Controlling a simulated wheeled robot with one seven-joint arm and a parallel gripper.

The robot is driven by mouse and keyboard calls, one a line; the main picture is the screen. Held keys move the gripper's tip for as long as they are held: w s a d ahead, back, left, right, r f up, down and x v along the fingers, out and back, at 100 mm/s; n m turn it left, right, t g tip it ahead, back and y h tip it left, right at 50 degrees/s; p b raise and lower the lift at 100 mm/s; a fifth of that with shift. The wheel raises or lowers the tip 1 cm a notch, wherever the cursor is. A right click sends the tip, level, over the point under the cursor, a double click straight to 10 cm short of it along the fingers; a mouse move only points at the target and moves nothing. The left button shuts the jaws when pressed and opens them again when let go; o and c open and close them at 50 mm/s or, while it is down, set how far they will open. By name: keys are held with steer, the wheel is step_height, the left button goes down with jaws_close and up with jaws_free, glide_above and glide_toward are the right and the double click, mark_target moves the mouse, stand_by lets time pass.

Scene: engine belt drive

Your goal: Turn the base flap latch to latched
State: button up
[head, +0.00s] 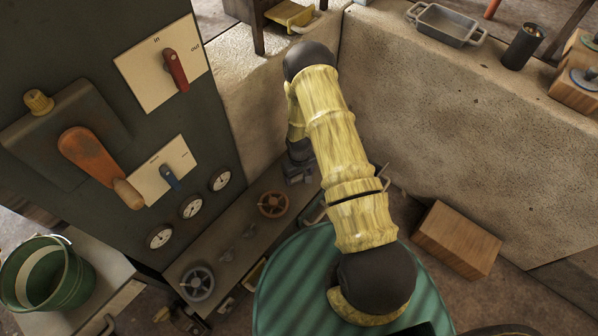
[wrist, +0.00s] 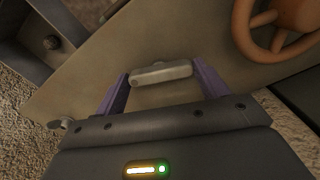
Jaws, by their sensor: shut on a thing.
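The base flap latch shows in the wrist view as a short pale grey bar handle (wrist: 160,75) on a flat brownish panel. My gripper (wrist: 160,71) has its two purple fingers at either end of this bar and is shut on it. The bar lies nearly level across the picture, its right end slightly higher. In the head view my yellow arm bends over, and its dark wrist end (head: 299,173) reaches the low base ledge. The fingers and the latch are hidden there. I cannot tell the latch's set position from these frames.
An orange handwheel (wrist: 278,25) is close at the upper right of the wrist view; it also shows in the head view (head: 272,204). A grey handwheel (head: 197,282) is farther along the ledge. A green drum (head: 290,285) and a wooden block (head: 457,240) stand nearby.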

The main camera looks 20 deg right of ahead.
mark_target(299, 177)
steer(key=shift+n+p, duration=0.8)
steer(key=shift+n, duration=1.2)
steer(key=o, duration=1)
step_height(299, 177, up, 17)
steer(key=p, duration=0.5)
steer(key=shift+r, duration=0.2)
